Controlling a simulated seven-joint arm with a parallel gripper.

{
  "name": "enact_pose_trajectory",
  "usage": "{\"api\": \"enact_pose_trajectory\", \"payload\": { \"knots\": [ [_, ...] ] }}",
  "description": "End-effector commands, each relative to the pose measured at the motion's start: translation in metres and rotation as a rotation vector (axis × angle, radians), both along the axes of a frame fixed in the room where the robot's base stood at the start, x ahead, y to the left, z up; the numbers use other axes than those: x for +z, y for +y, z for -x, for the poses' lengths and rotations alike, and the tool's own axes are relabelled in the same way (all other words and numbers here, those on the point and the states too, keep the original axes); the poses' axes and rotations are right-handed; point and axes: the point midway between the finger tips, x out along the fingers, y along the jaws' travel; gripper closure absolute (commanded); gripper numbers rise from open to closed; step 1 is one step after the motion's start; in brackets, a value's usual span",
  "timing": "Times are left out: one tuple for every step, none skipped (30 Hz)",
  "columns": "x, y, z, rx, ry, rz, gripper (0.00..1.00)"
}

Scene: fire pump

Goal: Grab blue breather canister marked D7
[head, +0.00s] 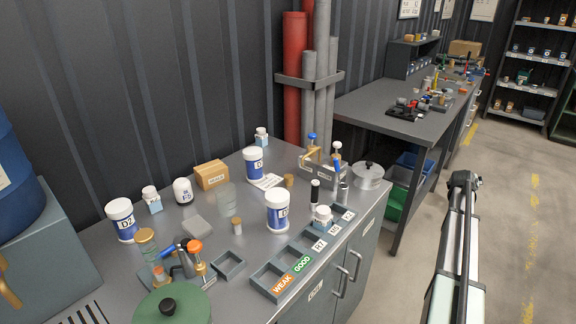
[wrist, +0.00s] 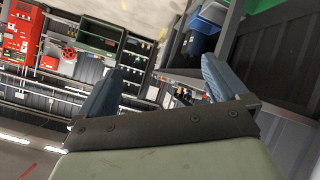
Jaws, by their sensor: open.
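Three white canisters with blue bands stand upright on the grey cabinet top in the head view. The left one (head: 122,220) reads D2. One stands at the back middle (head: 253,163) and one at the front middle (head: 278,212); both labels start with D, but their digits are too small to read surely, so I cannot tell which is D7. My gripper (wrist: 160,82) is open and empty in the wrist view, with no canister between its fingers. In the head view my arm is at the right, over the floor and apart from the cabinet.
A white jar marked E5 (head: 183,191), a cardboard box (head: 212,175) and a clear glass (head: 226,196) stand among the canisters. A labelled compartment tray (head: 268,279) lies along the front edge. A valve fixture (head: 320,165) and metal pot (head: 367,175) stand at the right end.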

Motion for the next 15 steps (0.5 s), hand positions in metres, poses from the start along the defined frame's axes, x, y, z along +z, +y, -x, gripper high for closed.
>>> {"api": "enact_pose_trajectory", "payload": {
  "knots": [
    [0.003, 0.009, -0.010, 0.013, 0.010, -0.003, 0.00],
    [0.005, 0.014, -0.014, 0.020, 0.015, -0.005, 0.00],
    [0.008, 0.020, -0.019, 0.027, 0.022, -0.007, 0.00],
    [0.010, 0.025, -0.024, 0.034, 0.029, -0.010, 0.00],
    [0.013, 0.030, -0.029, 0.041, 0.034, -0.012, 0.00],
    [0.015, 0.037, -0.035, 0.051, 0.043, -0.014, 0.00],
    [0.017, 0.043, -0.039, 0.058, 0.051, -0.017, 0.00],
    [0.019, 0.048, -0.044, 0.066, 0.057, -0.019, 0.00],
    [0.023, 0.057, -0.051, 0.078, 0.066, -0.023, 0.00],
    [0.025, 0.064, -0.056, 0.086, 0.074, -0.025, 0.00],
    [0.029, 0.071, -0.062, 0.097, 0.081, -0.027, 0.00],
    [0.033, 0.082, -0.070, 0.110, 0.093, -0.031, 0.00],
    [0.036, 0.091, -0.076, 0.122, 0.103, -0.034, 0.00],
    [0.040, 0.099, -0.083, 0.134, 0.114, -0.037, 0.00],
    [0.046, 0.115, -0.093, 0.155, 0.129, -0.041, 0.00]
  ]
}}
